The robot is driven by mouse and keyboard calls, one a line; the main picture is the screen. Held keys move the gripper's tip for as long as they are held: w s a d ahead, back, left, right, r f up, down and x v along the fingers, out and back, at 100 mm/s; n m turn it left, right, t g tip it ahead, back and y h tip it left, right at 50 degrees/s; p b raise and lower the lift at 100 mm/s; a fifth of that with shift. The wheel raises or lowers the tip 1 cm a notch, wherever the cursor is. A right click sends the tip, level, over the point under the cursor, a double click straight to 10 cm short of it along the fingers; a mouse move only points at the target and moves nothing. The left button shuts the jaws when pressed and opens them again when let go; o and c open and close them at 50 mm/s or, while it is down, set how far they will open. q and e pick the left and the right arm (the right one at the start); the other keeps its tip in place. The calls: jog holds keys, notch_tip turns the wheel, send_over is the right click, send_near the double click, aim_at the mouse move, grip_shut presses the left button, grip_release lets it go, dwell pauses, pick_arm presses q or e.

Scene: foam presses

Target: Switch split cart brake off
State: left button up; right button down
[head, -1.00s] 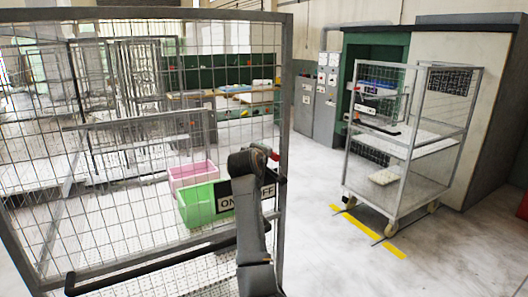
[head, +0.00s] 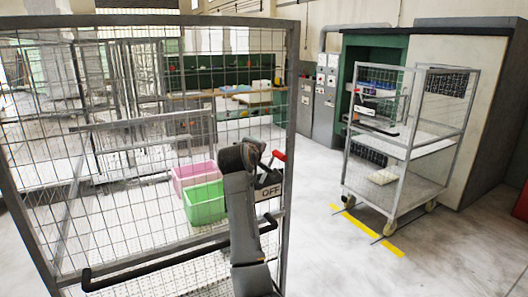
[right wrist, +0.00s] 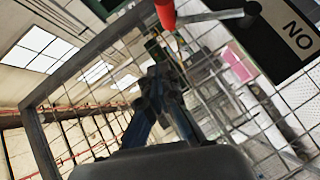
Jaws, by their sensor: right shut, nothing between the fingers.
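The cart's mesh frame (head: 291,120) stands close in front of me. The brake lever's red handle (head: 279,155) points up and right at the frame's right post. It also shows at the top of the right wrist view (right wrist: 166,12). A sign below it reads OFF (head: 269,192) in the head view. The sign's ON part (right wrist: 300,35) shows in the right wrist view and is hidden behind my arm in the head view. My right gripper (right wrist: 160,78) is shut and empty, below the red handle in the wrist picture and apart from it. My left gripper is out of view.
A black push bar (head: 150,265) crosses the cart low in front. Pink (head: 193,174) and green (head: 205,202) crates show beyond the mesh. Another mesh cart (head: 400,150) stands at right by yellow floor marks (head: 365,229). Floor between the carts is clear.

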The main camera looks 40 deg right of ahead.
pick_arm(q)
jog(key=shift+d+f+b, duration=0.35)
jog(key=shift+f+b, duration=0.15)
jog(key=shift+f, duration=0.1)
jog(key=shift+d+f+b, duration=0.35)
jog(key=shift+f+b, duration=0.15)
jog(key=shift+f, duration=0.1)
pick_arm(e)
jog(key=s+a+r, duration=0.1)
jog(key=s, duration=0.1)
jog(key=s+a+r, duration=0.1)
jog(key=a, duration=0.1)
jog(key=shift+s+a, duration=0.25)
jog(key=shift+s, duration=0.15)
jog(key=shift+a+r, duration=0.1)
